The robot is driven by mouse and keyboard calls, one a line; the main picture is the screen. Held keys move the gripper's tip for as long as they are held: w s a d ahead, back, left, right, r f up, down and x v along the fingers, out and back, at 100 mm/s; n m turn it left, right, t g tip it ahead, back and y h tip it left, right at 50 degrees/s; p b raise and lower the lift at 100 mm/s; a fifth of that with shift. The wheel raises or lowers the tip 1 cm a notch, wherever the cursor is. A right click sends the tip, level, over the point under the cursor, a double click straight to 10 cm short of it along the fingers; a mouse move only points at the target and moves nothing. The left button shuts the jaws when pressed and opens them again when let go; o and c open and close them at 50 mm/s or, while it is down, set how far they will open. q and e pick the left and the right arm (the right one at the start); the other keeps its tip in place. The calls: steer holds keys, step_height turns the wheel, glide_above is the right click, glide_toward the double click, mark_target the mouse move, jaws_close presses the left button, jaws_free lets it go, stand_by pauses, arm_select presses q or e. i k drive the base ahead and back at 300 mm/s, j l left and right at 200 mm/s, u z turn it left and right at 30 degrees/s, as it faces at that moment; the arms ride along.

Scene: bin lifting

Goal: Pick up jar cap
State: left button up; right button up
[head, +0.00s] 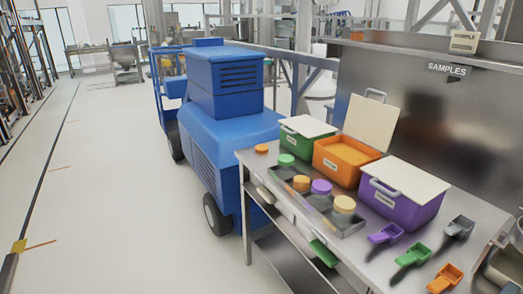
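A small orange jar cap (262,149) lies by itself near the left back corner of the steel table (250,160). In a dark tray (350,228) beside it are several round-topped items: a green one (286,159), an orange one (301,183), a purple one (322,187) and a tan-orange one (345,204). I cannot tell whether these are jars with caps. Neither of my grippers is in view.
A green bin (300,143), an open orange bin (330,168) and a purple bin (415,216) stand along the back. Purple (385,234), green (413,255), grey (459,227) and orange (445,279) scoops lie at the right. A blue vehicle (220,120) stands behind the table. The left floor is clear.

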mark_target(260, 149)
steer(key=i+j, duration=0.3)
steer(key=i, duration=0.15)
steer(key=i+j+z, duration=0.1)
steer(key=i+j, duration=0.15)
steer(key=i, duration=0.25)
